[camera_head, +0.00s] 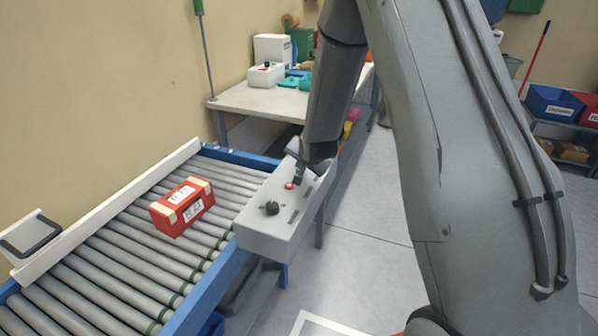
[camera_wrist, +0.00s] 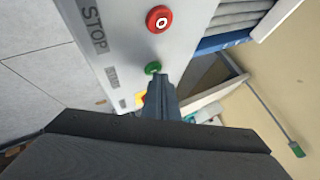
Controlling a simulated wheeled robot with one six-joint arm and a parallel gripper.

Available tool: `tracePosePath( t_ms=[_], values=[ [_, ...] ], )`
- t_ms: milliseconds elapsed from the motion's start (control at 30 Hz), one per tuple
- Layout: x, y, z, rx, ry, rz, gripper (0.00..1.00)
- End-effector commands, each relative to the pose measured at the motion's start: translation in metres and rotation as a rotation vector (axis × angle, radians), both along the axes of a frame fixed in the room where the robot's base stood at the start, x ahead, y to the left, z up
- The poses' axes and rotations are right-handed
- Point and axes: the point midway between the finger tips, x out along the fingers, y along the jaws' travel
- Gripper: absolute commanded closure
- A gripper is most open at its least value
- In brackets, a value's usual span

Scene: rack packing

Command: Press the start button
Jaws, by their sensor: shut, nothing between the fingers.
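The control box (camera_head: 262,236) is a light grey panel at the side of the roller conveyor. In the wrist view, its green start button (camera_wrist: 153,68) is by a worn label, and a red stop button (camera_wrist: 159,19) sits beside the word STOP. The red button also shows in the head view (camera_head: 289,185). My gripper (camera_wrist: 160,82) is shut and empty, its tips at the edge of the green button. I cannot tell if they touch. In the head view my gripper (camera_head: 299,176) is over the panel and the green button is hidden.
A red box (camera_head: 182,207) with white labels lies on the conveyor rollers (camera_head: 120,262). A black knob (camera_head: 271,208) stands up from the panel. A yellow part (camera_wrist: 141,99) is partly behind my gripper. A white table (camera_head: 255,101) with items stands behind.

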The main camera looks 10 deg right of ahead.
Motion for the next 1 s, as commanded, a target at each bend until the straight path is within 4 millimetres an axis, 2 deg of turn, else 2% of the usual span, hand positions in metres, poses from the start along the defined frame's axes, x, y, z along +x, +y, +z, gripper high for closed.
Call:
tracePosePath(
  t_ms=[667,1000],
  values=[
    [0.0,0.0,-0.005,0.0,0.001,0.0,1.0],
    [-0.001,0.0,0.009,0.0,0.001,0.0,1.0]
  ],
)
